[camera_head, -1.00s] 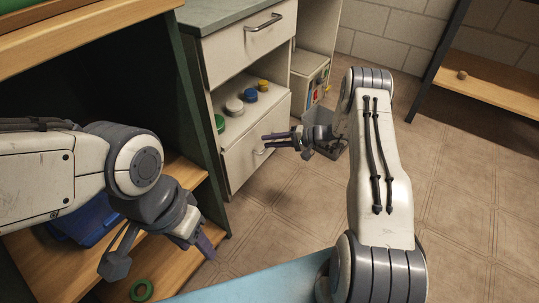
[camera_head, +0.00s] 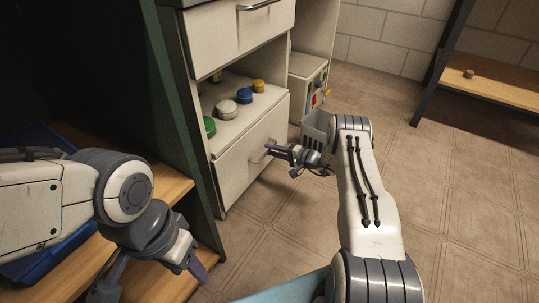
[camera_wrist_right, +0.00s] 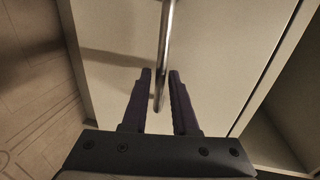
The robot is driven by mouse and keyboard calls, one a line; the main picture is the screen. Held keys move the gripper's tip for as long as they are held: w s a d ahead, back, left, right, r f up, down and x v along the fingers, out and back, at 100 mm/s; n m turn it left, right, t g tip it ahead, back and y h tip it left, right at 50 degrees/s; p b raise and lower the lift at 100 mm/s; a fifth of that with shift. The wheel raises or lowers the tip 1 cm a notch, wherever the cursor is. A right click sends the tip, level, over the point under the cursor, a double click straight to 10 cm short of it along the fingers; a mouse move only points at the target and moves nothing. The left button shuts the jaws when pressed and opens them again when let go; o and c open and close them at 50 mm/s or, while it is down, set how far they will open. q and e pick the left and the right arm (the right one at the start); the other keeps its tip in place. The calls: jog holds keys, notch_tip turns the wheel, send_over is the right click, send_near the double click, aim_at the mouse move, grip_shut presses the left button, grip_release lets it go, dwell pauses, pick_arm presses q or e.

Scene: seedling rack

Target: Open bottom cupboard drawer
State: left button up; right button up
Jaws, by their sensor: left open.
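The bottom cupboard drawer (camera_head: 236,176) is a pale front low in the cupboard and looks shut. Its bar handle (camera_head: 262,153) is metal; in the right wrist view the handle (camera_wrist_right: 164,60) runs down between the fingers. My right gripper (camera_head: 274,150) is at the handle, with its purple fingers (camera_wrist_right: 159,92) apart on either side of the bar. A gap shows at least on the right side, so it looks open around the handle, not clamped. My left gripper (camera_head: 198,278) is open and empty at the lower left, away from the cupboard.
Above the drawer is an open shelf with several coloured lids, such as a blue lid (camera_head: 244,96). An upper drawer (camera_head: 232,30) is over it. A dark green rack post (camera_head: 188,120) stands left of the cupboard. The tiled floor (camera_head: 290,225) before the drawer is clear.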

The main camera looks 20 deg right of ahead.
jog(key=shift+w+a+f, duration=0.1)
jog(key=shift+w+a, duration=0.3)
jog(key=shift+w, duration=0.05)
grip_shut()
dwell(1.2)
